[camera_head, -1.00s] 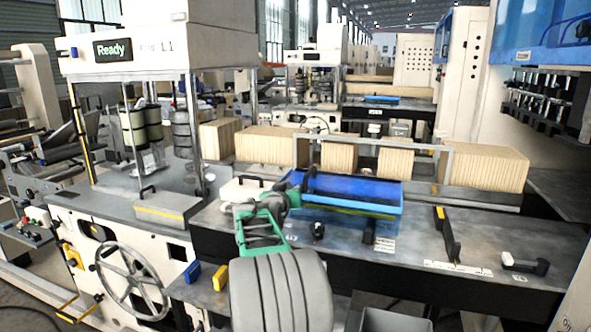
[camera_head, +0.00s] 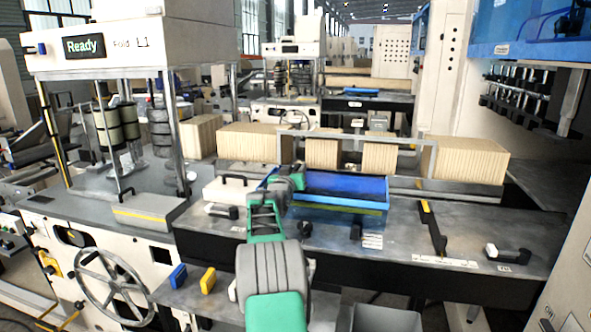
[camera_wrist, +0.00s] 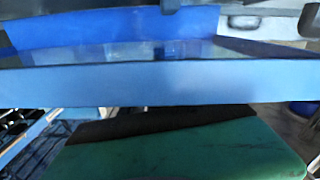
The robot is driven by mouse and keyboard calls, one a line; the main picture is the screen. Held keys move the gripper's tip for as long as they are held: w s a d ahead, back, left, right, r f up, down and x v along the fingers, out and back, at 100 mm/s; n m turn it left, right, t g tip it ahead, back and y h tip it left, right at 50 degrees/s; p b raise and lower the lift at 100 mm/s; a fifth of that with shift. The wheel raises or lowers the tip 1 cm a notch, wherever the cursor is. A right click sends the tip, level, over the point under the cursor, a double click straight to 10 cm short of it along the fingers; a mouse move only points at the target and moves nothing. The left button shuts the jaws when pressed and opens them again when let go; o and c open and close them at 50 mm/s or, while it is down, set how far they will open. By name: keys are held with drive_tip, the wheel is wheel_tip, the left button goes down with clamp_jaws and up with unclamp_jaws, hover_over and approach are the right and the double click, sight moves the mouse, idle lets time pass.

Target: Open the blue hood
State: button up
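A blue translucent hood (camera_head: 510,28) covers the upper front of the machine at the right edge of the head view, above a row of black parts. A blue open-topped box (camera_head: 345,207) lies on the grey bench in the middle. My arm reaches forward, and its end, with my gripper (camera_head: 290,172), is at the box's left end, apart from the hood. The fingers are too small and hidden to read. In the wrist view a light blue edge (camera_wrist: 170,84) runs across close to the camera, with a darker blue wall behind it. I cannot tell what it holds, if anything.
A cream machine with a "Ready" screen (camera_head: 83,46) and a handwheel (camera_head: 110,285) stands at the left. Stacks of kraft blocks (camera_head: 470,160) line the bench's back. Black-handled tools (camera_head: 432,228) lie on its right part. A grey bin (camera_head: 385,318) stands in front.

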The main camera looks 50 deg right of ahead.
drive_tip(key=shift+c, duration=0.5)
clamp_jaws()
idle(0.8)
